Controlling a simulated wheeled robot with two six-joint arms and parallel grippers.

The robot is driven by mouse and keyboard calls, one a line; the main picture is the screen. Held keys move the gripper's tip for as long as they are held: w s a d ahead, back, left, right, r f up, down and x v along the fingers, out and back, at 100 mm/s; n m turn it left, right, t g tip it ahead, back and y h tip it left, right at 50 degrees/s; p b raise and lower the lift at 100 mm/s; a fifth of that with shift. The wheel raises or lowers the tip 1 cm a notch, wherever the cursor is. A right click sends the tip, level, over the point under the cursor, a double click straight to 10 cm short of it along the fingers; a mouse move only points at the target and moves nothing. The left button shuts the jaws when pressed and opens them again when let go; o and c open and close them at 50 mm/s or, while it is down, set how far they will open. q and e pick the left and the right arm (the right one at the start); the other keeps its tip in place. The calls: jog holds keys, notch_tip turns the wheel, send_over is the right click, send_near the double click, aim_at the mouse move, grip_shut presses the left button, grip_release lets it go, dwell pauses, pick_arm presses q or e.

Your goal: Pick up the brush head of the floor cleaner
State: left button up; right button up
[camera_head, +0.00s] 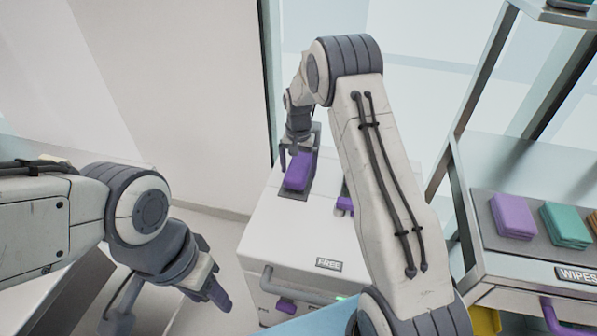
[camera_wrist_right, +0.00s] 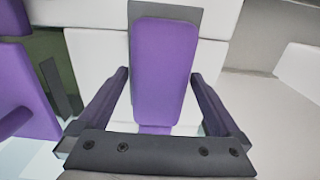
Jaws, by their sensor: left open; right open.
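A purple rounded slab (camera_head: 298,172), which seems to be the brush head, sits at a dark grey plate on the white cabinet's top in the head view. In the right wrist view the purple slab (camera_wrist_right: 165,62) shows upright in the picture, in front of a grey backing. My right gripper (camera_head: 297,157) is open, with one finger on either side of the slab in the right wrist view; I cannot tell whether they touch it. My left gripper (camera_head: 219,294) is at the lower left, away from the slab, with nothing visible in it.
The white cabinet (camera_head: 270,232) has a "FREE" label (camera_head: 328,264) and a grey front handle. My right forearm hides part of its top and another purple part (camera_head: 345,204). A metal rack at right holds purple (camera_head: 513,216) and teal (camera_head: 565,226) folded wipes.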

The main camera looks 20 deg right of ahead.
aim_at(302, 166)
jog(key=shift+f, duration=0.7)
jog(key=c, duration=1.5)
jog(key=shift+o, duration=0.3)
jog(key=shift+r, duration=0.5)
jog(key=r, duration=0.2)
jog(key=d+r, duration=0.1)
jog(key=shift+s+r, duration=0.25)
jog(key=shift+r, duration=0.15)
jog(key=s+d+r, duration=0.6)
jog(key=d, duration=0.2)
jog(key=shift+d+r+b, duration=0.15)
jog(key=shift+d+b, duration=0.2)
jog(key=shift+b, duration=0.05)
